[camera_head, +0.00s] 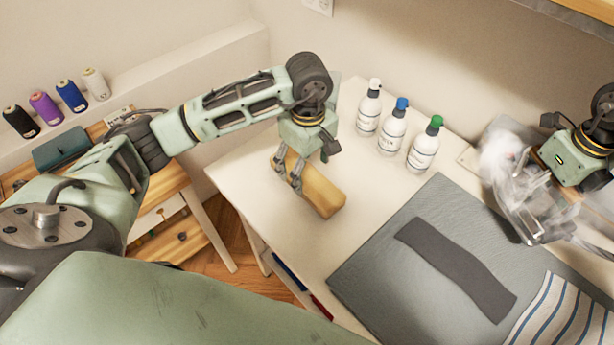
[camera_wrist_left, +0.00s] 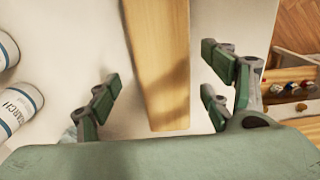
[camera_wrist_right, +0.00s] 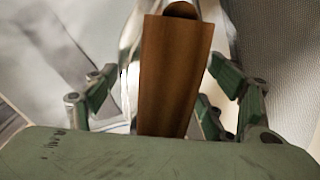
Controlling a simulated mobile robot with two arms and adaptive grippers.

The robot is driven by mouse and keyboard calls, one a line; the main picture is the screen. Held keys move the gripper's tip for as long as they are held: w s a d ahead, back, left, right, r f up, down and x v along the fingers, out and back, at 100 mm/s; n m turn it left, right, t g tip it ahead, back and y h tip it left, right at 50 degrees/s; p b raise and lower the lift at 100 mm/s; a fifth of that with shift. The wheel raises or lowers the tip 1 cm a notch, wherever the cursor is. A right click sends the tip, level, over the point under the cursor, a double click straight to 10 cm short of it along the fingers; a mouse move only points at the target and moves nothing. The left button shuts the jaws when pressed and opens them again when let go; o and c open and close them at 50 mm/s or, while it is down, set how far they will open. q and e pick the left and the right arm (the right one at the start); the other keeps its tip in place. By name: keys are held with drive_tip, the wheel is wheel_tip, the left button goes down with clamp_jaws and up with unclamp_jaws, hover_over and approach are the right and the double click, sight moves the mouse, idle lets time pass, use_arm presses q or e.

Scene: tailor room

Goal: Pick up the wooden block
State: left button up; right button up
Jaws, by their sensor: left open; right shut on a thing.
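The wooden block (camera_head: 322,195), long and pale yellow-brown, lies on the white table near its left edge. My left gripper (camera_head: 288,172) is above the block's far end, pointing down. In the left wrist view the block (camera_wrist_left: 160,60) runs between the open fingers of the left gripper (camera_wrist_left: 162,90), with gaps on both sides. My right gripper (camera_wrist_right: 160,90) is shut on the brown wooden handle (camera_wrist_right: 175,75) of a shiny, metallic iron-like object (camera_head: 530,205) at the right. Its fingertips are partly hidden by the handle.
A grey mat (camera_head: 375,270) with a dark cloth strip (camera_head: 455,268) and striped fabric (camera_head: 560,315) covers the table's right part. White vapour (camera_head: 500,150) surrounds the iron-like object. Thread spools (camera_head: 70,96) line the left ledge.

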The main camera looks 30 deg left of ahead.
sight(307, 174)
use_arm(q)
drive_tip(key=f, duration=0.1)
drive_tip(key=f+p, duration=0.1)
drive_tip(key=f, duration=0.1)
drive_tip(key=shift+s, duration=0.2)
use_arm(e)
wheel_tip(307, 174, up, 2)
drive_tip(key=shift+r, duration=0.15)
use_arm(q)
drive_tip(key=shift+f, duration=0.45)
use_arm(e)
drive_tip(key=shift+w, duration=0.1)
use_arm(q)
drive_tip(key=shift+w, duration=0.1)
drive_tip(key=c, duration=1.7)
drive_tip(key=shift+o, duration=0.2)
drive_tip(key=shift+r, duration=0.15)
